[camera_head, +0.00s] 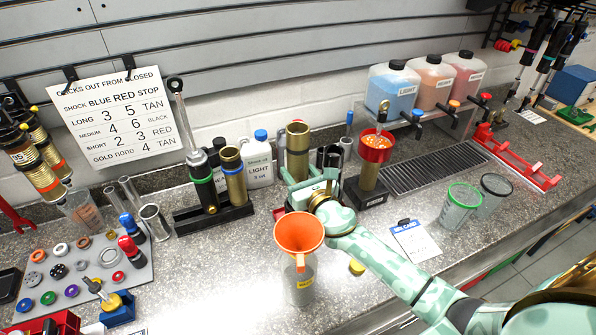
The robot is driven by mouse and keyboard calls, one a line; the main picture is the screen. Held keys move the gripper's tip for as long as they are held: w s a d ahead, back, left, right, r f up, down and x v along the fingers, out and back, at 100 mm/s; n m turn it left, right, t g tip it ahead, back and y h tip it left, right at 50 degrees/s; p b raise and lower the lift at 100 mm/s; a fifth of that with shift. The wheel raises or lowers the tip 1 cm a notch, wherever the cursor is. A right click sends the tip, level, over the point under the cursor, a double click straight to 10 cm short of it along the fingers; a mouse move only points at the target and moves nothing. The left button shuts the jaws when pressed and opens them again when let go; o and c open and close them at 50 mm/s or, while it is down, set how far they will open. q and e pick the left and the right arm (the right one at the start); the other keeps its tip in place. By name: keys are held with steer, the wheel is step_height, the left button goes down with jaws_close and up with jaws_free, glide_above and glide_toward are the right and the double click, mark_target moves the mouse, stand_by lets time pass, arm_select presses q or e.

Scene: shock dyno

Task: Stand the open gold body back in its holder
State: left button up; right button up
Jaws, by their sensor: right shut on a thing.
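An open gold body (297,152) stands roughly upright in my right gripper (300,190), which is shut on it. Its lower end is hidden behind the gripper, so I cannot tell whether it touches the counter. A black holder (188,222) is to the left, bearing a dark shock with a green ring (202,183) and another gold tube (234,178). A further gold tube (368,178) stands in a black block (372,196) to the right, with a red cup on top. My left gripper is not in view.
An orange funnel (299,236) sits on a grey container in front of my right gripper. White bottles (258,160) and dark cylinders (330,158) stand behind. A drain grate (430,166) and two cups (460,205) are right. Parts lie on a grey mat (85,270) at left.

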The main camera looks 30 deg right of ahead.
steer(key=shift+f+b, duration=1.3)
steer(key=shift+f, duration=0.15)
steer(key=shift+f, duration=0.1)
steer(key=shift+f+b, duration=0.4)
steer(key=shift+b, duration=0.05)
steer(key=shift+f+b, duration=0.4)
steer(key=shift+f, duration=0.05)
steer(key=shift+f+b, duration=0.75)
steer(key=shift+f, duration=0.05)
steer(key=shift+f+b, duration=0.85)
steer(key=shift+f, duration=0.05)
